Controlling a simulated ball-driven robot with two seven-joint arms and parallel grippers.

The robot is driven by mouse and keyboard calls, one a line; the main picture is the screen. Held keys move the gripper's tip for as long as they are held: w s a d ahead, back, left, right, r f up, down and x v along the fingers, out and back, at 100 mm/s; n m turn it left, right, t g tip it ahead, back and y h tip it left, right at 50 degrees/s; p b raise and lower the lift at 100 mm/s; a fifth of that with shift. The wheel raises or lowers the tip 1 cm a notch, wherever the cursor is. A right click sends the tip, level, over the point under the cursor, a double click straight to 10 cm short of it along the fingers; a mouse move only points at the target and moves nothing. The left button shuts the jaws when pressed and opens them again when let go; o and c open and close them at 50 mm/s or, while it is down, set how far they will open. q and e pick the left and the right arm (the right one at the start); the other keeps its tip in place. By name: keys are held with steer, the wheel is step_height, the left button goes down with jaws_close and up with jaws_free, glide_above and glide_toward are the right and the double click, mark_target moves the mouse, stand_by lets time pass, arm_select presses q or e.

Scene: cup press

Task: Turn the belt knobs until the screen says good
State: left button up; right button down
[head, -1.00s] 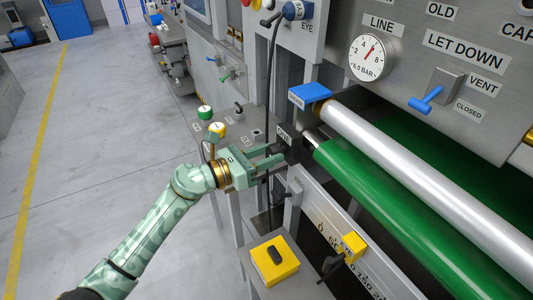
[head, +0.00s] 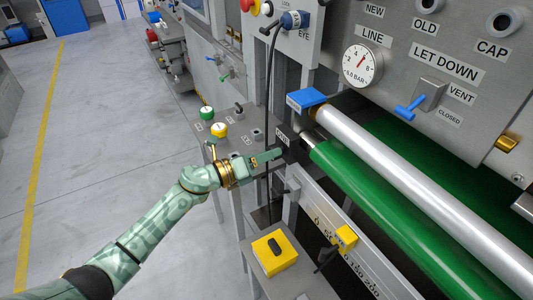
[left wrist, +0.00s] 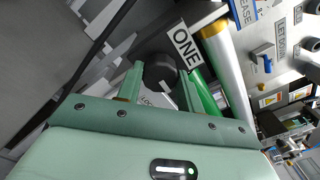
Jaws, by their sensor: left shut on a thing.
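My left gripper (head: 277,155) reaches in from the left and is shut on a dark round knob beside the ONE label (head: 283,134). In the left wrist view the black knob (left wrist: 160,70) sits between the two green fingers, with the ONE label (left wrist: 185,46) just to its right. In the head view the fingers are seen nearly edge-on, one over the other, and they hide most of the knob. No screen with a readout shows in either view. My right gripper is not in view.
A green roller (head: 375,200) and a silver roller (head: 400,165) run right of the gripper. A yellow box (head: 274,258) with a black switch stands below. Floor at left is clear.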

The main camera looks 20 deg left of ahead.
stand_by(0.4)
arm_select(q)
steer(key=o, duration=1)
steer(key=shift+a, duration=0.1)
steer(key=p+v, duration=0.2)
steer(key=v, duration=1.4)
steer(key=shift+s+a+n, duration=0.1)
steer(key=shift+n, duration=0.2)
